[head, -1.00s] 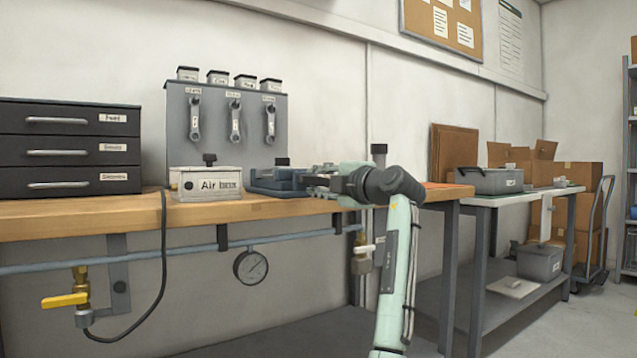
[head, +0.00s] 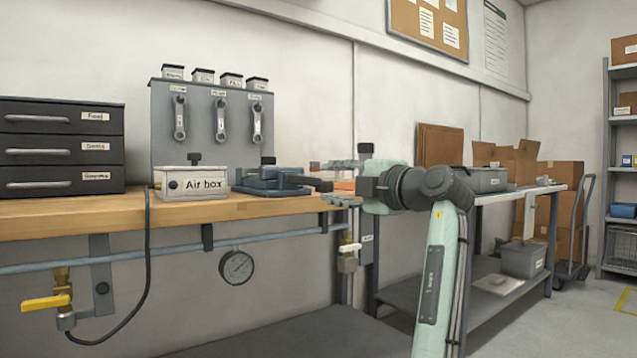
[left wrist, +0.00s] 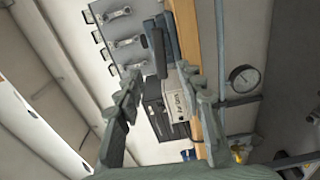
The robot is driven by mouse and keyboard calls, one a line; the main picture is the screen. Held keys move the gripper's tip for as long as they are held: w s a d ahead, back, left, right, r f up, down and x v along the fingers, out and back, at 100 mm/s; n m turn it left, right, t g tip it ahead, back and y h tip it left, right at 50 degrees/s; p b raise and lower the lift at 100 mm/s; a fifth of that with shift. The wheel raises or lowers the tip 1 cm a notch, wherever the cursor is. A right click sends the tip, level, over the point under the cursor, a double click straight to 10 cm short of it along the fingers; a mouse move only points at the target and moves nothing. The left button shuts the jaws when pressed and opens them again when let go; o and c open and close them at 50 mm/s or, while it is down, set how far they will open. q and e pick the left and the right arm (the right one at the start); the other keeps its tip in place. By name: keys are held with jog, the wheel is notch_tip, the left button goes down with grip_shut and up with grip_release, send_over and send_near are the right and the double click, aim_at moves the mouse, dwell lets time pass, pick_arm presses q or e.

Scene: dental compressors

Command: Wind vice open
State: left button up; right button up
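The blue-grey vice (head: 268,183) sits on the front part of the wooden workbench, right of the Air box. It also shows in the left wrist view (left wrist: 172,38), beyond my fingers. A dark part of the vice (head: 320,185) sticks out to the right, toward my left gripper (head: 338,182). My left gripper is open, its fingers spread one above the other in the head view, with nothing seen held. The left wrist view shows the two fingers (left wrist: 163,96) well apart. Whether a fingertip overlaps the vice's end in depth is unclear. My right gripper is not in view.
The white Air box (head: 190,184) stands left of the vice, before a grey panel (head: 200,125) with hanging wrenches. A black drawer unit (head: 60,148) is at the far left. A pipe with a gauge (head: 237,267) runs below the bench edge. A second bench (head: 400,293) stands right.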

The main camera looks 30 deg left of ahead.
pick_arm(q)
jog(key=shift+v, duration=0.85)
